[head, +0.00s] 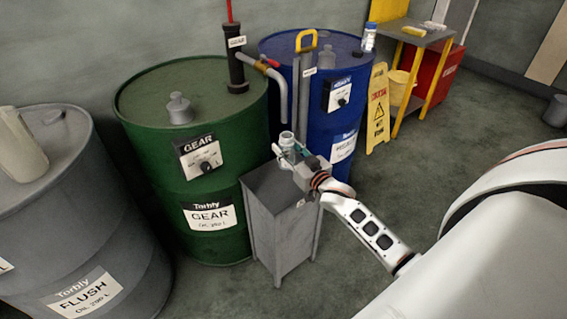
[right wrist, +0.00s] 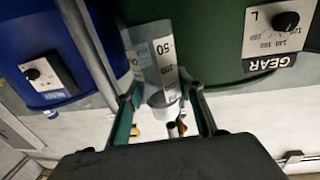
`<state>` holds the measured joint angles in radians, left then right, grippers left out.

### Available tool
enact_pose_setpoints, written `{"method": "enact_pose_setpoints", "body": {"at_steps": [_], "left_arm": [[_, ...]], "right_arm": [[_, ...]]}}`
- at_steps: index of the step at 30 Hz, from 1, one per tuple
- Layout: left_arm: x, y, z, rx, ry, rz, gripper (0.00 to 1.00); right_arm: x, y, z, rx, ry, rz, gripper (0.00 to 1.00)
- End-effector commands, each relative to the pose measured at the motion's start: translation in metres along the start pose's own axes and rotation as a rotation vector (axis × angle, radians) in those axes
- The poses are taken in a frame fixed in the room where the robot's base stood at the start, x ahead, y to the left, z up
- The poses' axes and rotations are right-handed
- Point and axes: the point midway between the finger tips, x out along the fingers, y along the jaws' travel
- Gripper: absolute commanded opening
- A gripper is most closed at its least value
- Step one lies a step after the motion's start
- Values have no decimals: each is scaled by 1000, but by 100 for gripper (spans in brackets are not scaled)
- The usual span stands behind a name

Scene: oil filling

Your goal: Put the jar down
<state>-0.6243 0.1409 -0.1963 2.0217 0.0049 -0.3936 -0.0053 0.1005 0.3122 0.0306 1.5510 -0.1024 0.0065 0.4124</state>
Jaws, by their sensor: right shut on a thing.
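The jar (head: 287,139) is a small clear container held upright near the rear top edge of a grey stand. In the right wrist view the clear jar (right wrist: 160,66), with white scale marks, shows between the fingers. My right gripper (head: 290,152) is shut on the jar; its green-sided fingers also show in the right wrist view (right wrist: 163,95). Whether the jar's base touches anything cannot be told, as the gripper hides its lower part. My left gripper is out of view.
The tall grey stand (head: 282,225) is below the gripper. A green GEAR drum (head: 165,150) with a pump and dispensing pipe (head: 262,65) is behind left. A blue drum (head: 350,125) is behind right, a grey FLUSH drum (head: 100,230) far left. A yellow floor sign (head: 377,105) stands right.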

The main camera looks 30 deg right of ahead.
Motion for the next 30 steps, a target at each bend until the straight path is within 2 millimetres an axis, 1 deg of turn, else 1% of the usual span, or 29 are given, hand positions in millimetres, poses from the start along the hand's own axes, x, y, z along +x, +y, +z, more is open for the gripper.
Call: {"method": "enact_pose_setpoints", "body": {"at_steps": [1, 2, 3, 4, 8, 11, 15, 18, 20, 24, 30], "left_arm": [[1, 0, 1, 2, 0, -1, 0], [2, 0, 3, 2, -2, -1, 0], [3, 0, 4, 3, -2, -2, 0], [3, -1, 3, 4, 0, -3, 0], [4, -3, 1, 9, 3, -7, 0], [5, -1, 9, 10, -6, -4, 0], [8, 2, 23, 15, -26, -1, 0], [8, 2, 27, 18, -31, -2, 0], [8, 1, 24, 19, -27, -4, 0], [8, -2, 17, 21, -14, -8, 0], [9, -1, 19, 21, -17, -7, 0]], "right_arm": [[10, -1, 2, 0, -1, 1, 20], [11, -1, 6, 1, -4, 1, 20], [8, -1, 16, 1, -8, 1, 20], [8, -1, 19, 1, -8, 1, 20], [8, -1, 24, 0, -3, 0, 20], [8, -1, 38, 1, -6, 1, 20], [7, -1, 63, 1, -9, 1, 20], [9, -1, 72, 1, -5, 0, 20], [11, -1, 74, 1, -5, 1, 20], [12, -2, 71, 0, -1, 0, 20], [12, -2, 73, 0, -1, 0, 20]]}}
